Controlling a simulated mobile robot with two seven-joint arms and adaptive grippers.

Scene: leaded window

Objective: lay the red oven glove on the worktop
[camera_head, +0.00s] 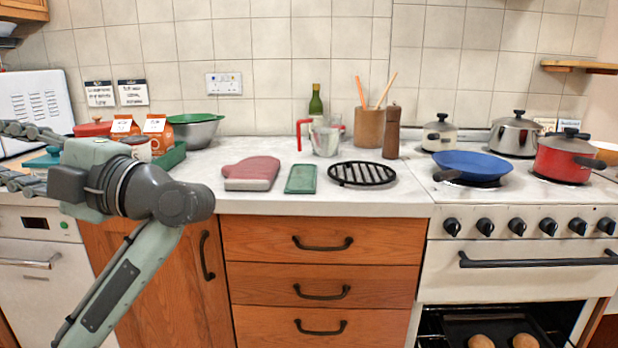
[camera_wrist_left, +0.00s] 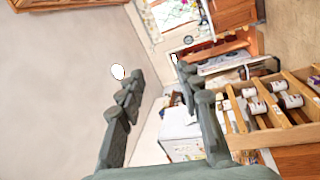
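The red oven glove (camera_head: 252,172) lies flat on the pale worktop (camera_head: 215,195), left of a green flat pad (camera_head: 301,179). Nothing holds it. My left gripper (camera_head: 20,157) is at the left edge of the head view, pointing left, away from the glove. Its fingers are spread with nothing seen between them. In the left wrist view the fingers (camera_wrist_left: 160,72) are also apart and empty, and the glove does not show there. My right gripper is in neither view.
A black trivet (camera_head: 362,173), wooden utensil pot (camera_head: 369,127) and pepper mill (camera_head: 391,132) stand right of the glove. The hob holds a blue pan (camera_head: 472,165) and red pot (camera_head: 565,158). Orange cartons (camera_head: 158,133) and bowls stand behind my left arm. The oven is open.

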